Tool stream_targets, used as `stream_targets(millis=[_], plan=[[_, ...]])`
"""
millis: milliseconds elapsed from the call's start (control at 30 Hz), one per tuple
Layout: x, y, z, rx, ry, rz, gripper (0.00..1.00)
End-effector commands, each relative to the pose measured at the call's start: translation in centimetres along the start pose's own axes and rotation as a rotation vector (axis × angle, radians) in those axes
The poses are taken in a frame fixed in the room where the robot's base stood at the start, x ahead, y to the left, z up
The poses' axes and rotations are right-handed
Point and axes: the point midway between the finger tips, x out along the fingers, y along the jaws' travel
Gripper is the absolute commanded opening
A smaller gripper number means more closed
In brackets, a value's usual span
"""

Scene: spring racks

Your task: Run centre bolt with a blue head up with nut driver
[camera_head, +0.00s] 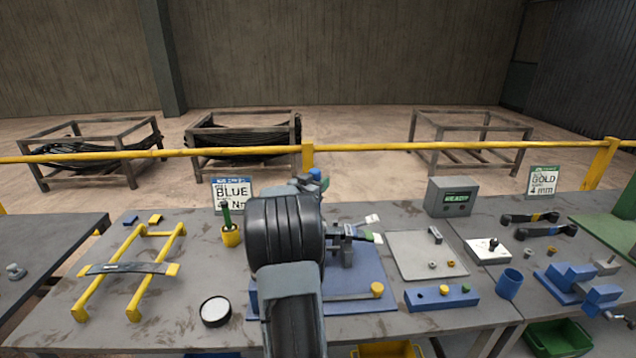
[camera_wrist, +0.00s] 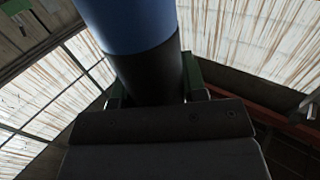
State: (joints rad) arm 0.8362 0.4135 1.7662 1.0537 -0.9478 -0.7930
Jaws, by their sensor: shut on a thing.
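My gripper (camera_wrist: 153,88) is shut on a thick black cylinder with a blue band (camera_wrist: 130,25), which looks like the nut driver. In the head view my gripper is mostly hidden behind my own arm; a small blue end (camera_head: 315,173) shows above it. A grey clamp-like fixture (camera_head: 345,240) with a green piece stands on a blue base plate (camera_head: 350,306), partly behind my arm. I cannot make out a blue-headed centre bolt; my arm covers part of that area.
A yellow stand (camera_head: 130,270) bears a dark leaf at left. A yellow cup (camera_head: 231,236) with a green-handled tool and a round dish (camera_head: 215,311) are near my arm. At right are a blue block (camera_head: 441,297), a blue cup (camera_head: 509,284) and a READY box (camera_head: 453,197).

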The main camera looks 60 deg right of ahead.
Motion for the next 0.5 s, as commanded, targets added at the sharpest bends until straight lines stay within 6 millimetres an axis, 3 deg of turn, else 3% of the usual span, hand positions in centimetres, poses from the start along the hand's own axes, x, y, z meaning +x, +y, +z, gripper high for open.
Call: stream_targets(millis=[500], plan=[[0.02,0.00,0.31,0.002,0.004,0.000,0.01]])
